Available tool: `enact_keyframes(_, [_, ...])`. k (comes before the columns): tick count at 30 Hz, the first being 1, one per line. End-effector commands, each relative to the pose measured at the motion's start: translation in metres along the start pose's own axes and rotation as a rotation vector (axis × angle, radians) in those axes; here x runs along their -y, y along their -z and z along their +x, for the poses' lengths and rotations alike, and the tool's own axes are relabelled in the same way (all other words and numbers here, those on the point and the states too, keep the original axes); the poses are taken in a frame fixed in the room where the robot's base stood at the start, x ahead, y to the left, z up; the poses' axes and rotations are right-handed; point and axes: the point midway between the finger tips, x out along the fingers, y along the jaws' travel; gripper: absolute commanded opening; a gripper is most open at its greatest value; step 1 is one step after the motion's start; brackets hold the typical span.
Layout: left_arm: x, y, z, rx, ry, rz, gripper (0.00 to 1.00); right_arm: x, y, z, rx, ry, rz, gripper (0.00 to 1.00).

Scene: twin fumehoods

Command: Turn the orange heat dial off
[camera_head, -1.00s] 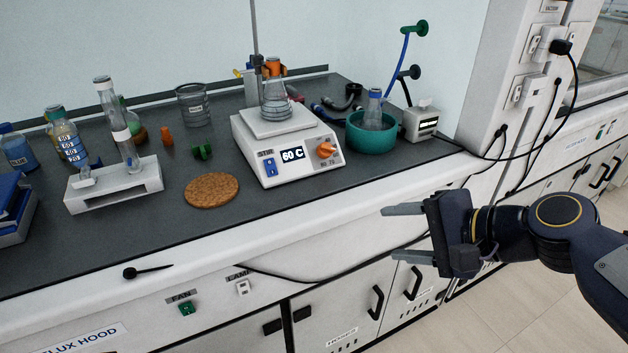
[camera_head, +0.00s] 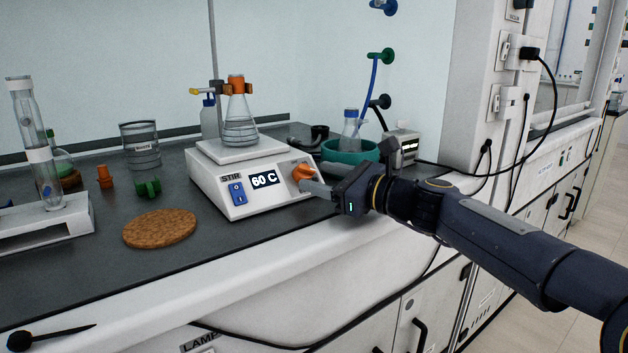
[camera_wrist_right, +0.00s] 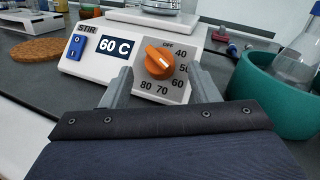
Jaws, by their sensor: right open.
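The orange heat dial (camera_head: 302,173) is on the right of the front panel of the white hotplate stirrer (camera_head: 222,195). In the right wrist view the dial (camera_wrist_right: 159,62) sits between my two fingers, with OFF above it and numbers from 40 to 80 around it. The display (camera_wrist_right: 114,47) reads 60 C. My right gripper (camera_head: 312,187) is open in front of the dial, a finger on either side in the wrist view (camera_wrist_right: 163,88). I cannot tell whether the fingers touch it. My left gripper is not in view.
A clamped flask (camera_head: 240,130) stands on the hotplate. A teal bowl (camera_head: 350,157) holding another flask is close to the right of my gripper; it also shows in the wrist view (camera_wrist_right: 262,100). A cork mat (camera_head: 160,228) lies left of the hotplate.

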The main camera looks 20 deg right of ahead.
Motion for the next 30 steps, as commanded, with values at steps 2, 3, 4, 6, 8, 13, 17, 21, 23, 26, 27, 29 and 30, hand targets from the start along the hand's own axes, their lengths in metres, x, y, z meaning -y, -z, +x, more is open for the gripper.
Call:
enact_keyframes(2, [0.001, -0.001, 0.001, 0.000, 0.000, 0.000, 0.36, 0.000, 0.001, 0.011, 0.000, -0.001, 0.000, 0.55])
enact_keyframes(3, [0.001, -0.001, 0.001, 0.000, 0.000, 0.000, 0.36, 0.000, 0.001, 0.014, 0.000, -0.001, -0.001, 0.55])
enact_keyframes(4, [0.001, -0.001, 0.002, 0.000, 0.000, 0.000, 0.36, 0.000, 0.001, 0.017, -0.001, -0.002, -0.001, 0.55])
enact_keyframes(6, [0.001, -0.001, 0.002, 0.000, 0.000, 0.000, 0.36, 0.000, 0.001, 0.020, -0.001, 0.000, -0.002, 0.55])
enact_keyframes(8, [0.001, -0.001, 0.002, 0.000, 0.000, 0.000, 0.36, 0.000, 0.000, 0.021, -0.001, 0.001, -0.002, 0.55])
enact_keyframes(13, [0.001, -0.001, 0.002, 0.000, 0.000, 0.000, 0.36, 0.000, 0.000, 0.021, -0.001, 0.001, -0.003, 0.55])
enact_keyframes(17, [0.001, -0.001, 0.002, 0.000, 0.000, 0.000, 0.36, 0.000, 0.000, 0.021, -0.001, 0.001, -0.003, 0.44])
enact_keyframes(21, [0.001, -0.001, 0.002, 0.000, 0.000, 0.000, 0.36, 0.000, 0.000, 0.021, -0.001, 0.001, -0.002, 0.26])
enact_keyframes(23, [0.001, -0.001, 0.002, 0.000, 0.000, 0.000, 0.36, 0.000, 0.000, 0.021, -0.001, 0.001, -0.002, 0.18])
enact_keyframes(26, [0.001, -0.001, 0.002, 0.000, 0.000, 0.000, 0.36, 0.000, 0.000, 0.021, -0.001, 0.000, -0.002, 0.10])
enact_keyframes(27, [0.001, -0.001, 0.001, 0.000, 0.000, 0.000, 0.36, 0.000, 0.000, 0.021, -0.001, 0.000, -0.003, 0.10])
enact_keyframes(29, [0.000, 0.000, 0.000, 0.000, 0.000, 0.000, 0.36, 0.000, 0.000, 0.021, -0.002, -0.003, -0.005, 0.10])
enact_keyframes(30, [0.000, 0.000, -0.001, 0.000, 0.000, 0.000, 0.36, 0.001, -0.001, 0.021, -0.002, -0.007, -0.008, 0.10])
